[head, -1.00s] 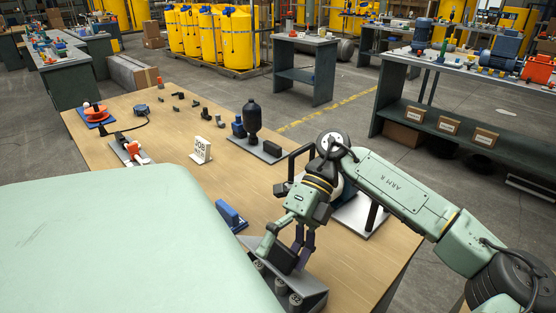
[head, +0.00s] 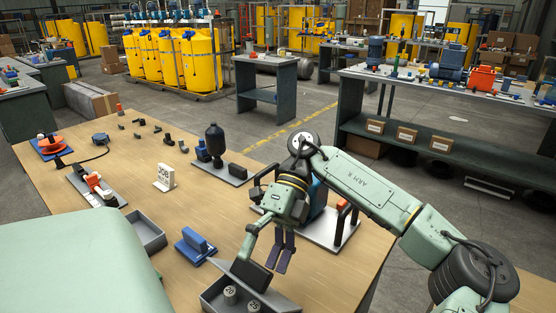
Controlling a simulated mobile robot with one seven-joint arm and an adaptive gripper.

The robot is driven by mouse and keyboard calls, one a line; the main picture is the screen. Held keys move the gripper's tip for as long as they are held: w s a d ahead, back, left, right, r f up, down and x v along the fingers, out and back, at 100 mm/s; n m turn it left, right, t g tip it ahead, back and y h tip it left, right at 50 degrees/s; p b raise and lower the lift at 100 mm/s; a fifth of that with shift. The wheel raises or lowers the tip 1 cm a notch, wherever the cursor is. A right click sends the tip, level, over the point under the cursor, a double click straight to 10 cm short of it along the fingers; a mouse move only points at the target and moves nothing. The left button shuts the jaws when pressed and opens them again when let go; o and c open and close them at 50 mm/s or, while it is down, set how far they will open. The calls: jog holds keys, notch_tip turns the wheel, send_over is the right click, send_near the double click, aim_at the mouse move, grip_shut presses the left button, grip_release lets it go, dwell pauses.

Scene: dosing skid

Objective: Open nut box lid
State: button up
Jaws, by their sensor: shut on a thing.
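The nut box (head: 212,302) is a grey open-topped box at the bottom centre of the head view, partly cut off by the frame edge. Two round grey pieces with marked tops (head: 229,292) show inside it. A dark flat panel, which looks like the lid (head: 251,276), stands tilted at the box's far side. My gripper (head: 264,262) points down right over this panel, a pale green finger at its left and dark fingers at its right. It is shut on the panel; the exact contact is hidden.
A blue block on a base (head: 196,246) lies just left of the box. A white plate with dark-handled equipment (head: 342,234) stands behind my wrist. The wooden table right of the box is clear.

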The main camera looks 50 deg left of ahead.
notch_tip(320, 180, up, 3)
jog(key=shift+d+f, duration=0.15)
jog(key=c, duration=0.9)
jog(key=shift+w+a, duration=0.25)
jog(key=shift+w, duration=0.35)
jog(key=shift+w+r, duration=0.3)
jog(key=shift+r, duration=0.3)
jog(key=v, duration=0.3)
jog(key=shift+w+d+r, duration=0.15)
jog(key=shift+r, duration=0.25)
